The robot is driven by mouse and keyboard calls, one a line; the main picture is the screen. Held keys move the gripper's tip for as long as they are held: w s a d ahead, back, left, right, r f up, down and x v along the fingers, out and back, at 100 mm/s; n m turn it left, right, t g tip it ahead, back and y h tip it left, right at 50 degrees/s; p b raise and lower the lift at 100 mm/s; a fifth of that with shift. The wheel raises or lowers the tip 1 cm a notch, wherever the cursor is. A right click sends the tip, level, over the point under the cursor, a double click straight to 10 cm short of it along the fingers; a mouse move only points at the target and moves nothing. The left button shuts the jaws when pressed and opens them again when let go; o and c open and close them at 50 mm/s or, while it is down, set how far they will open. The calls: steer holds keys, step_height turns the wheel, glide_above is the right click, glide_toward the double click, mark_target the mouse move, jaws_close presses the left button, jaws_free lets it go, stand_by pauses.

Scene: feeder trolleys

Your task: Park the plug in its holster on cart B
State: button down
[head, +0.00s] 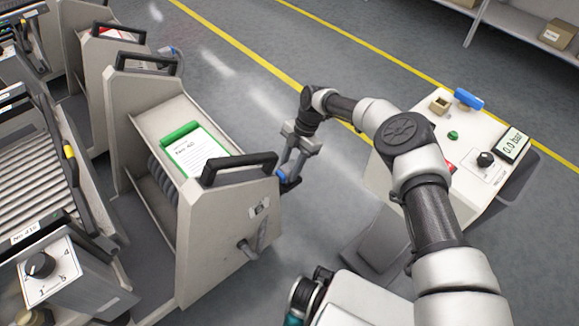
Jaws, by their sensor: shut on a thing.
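A grey lever-like part (247,250) is lower on the same panel. No cart letter is readable, so I cannot tell which is cart B.
A green clipboard (181,131) lies on the nearest cart. Another cart (90,75) stands behind it, a roller conveyor (35,150) to the left. A white console (470,155) with a blue lever (468,98) and a "0.0 bar" display (513,143) stands right.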

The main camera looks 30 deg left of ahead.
steer(key=shift+f, duration=0.5)
steer(key=c, duration=1.1)
jaws_free()
steer(key=p+v, duration=0.2)
steer(key=v, duration=1.5)
steer(key=shift+r, duration=0.3)
